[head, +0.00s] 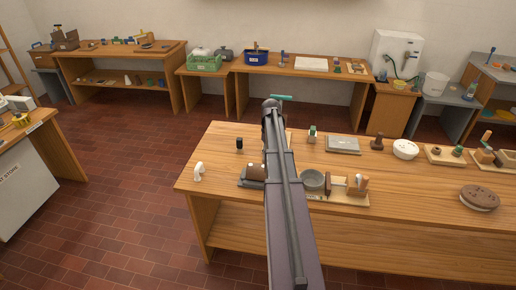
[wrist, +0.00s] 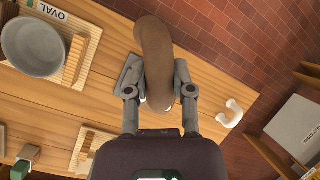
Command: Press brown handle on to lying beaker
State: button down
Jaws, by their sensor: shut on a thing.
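The brown handle (wrist: 155,55) is a thick curved piece between the two fingers of my gripper (wrist: 157,85) in the wrist view. My gripper is shut on it. In the wrist view I cannot clearly tell the beaker apart behind the handle, nor whether the two touch.
A white curved handle (head: 198,171) lies near the table's left end. A grey bowl (head: 312,179) and a wooden tool tray (head: 345,198) stand right of my arm. A small black item (head: 239,144) stands behind. Bare wood lies around the white handle.

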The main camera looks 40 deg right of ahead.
jog(key=w+m, duration=0.1)
jog(key=m, duration=0.1)
jog(key=w+m+t, duration=0.1)
jog(key=m, duration=0.1)
jog(key=f+m+t+y+b, duration=0.1)
jog(key=m, duration=0.1)
jog(key=shift+w+d, duration=0.35)
jog(key=shift+w, duration=0.05)
jog(key=w+d+f+m+t+h+b, duration=0.2)
jog(key=w+m+t, duration=0.4)
jog(key=m, duration=1.2)
jog(key=shift+w+d+f+h, duration=0.25)
jog(key=shift+w+h, duration=0.35)
jog(key=shift+w, duration=0.35)
jog(key=shift+f+b, duration=0.15)
jog(key=shift+b, duration=0.2)
jog(key=shift+f+b, duration=2.45)
jog(key=shift+s+f+b, duration=0.1)
jog(key=shift+f+b, duration=0.4)
jog(key=shift+b, duration=0.05)
dwell(0.9)
